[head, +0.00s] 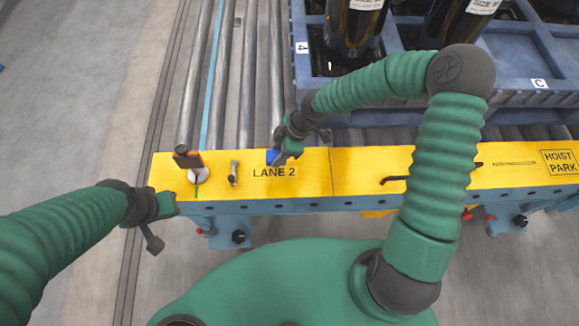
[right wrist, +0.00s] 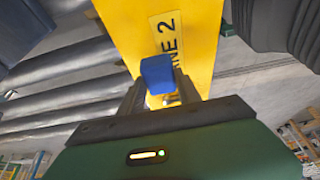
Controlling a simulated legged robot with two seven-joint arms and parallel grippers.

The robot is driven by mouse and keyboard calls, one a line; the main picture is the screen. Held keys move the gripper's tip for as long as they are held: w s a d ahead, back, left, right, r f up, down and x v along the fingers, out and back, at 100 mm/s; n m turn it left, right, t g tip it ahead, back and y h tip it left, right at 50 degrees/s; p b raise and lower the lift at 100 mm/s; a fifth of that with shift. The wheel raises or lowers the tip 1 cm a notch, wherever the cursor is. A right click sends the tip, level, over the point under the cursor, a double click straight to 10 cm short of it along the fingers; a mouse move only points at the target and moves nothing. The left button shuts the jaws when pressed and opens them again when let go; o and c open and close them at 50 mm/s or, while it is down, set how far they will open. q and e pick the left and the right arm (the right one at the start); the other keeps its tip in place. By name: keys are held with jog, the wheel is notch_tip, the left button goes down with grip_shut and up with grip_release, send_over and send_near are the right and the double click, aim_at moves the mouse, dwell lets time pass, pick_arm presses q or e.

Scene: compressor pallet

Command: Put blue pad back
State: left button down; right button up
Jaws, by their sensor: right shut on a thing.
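The blue pad (head: 272,157) shows as a small blue patch over the yellow beam (head: 318,175), just above the LANE 2 label. In the right wrist view the blue pad (right wrist: 157,74) is a rounded block held between the fingertips. My right gripper (head: 281,158) is shut on the pad and partly covers it in the head view. I cannot tell whether the pad touches the beam. My left gripper (head: 166,205) is at the left end of the beam, near its front edge; its fingers are not clear enough to judge.
An orange-and-black item (head: 188,160) stands by a white disc (head: 198,176) on the beam's left part. A small metal peg (head: 233,173) stands left of the label. A black hook-shaped rod (head: 394,180) lies farther right. A blue pallet (head: 400,105) with dark cylinders sits on the rollers behind.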

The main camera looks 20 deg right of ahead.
jog(key=s+d, duration=0.2)
jog(key=s, duration=0.1)
jog(key=shift+d+f, duration=0.2)
jog(key=f+b, duration=0.2)
jog(key=f, duration=0.1)
jog(key=shift+s+f+b, duration=0.2)
jog(key=shift+f+b, duration=0.1)
jog(key=shift+b, duration=0.05)
jog(key=shift+c, duration=0.7)
jog(key=o, duration=1.3)
jog(key=shift+d, duration=0.1)
jog(key=shift+r, duration=0.15)
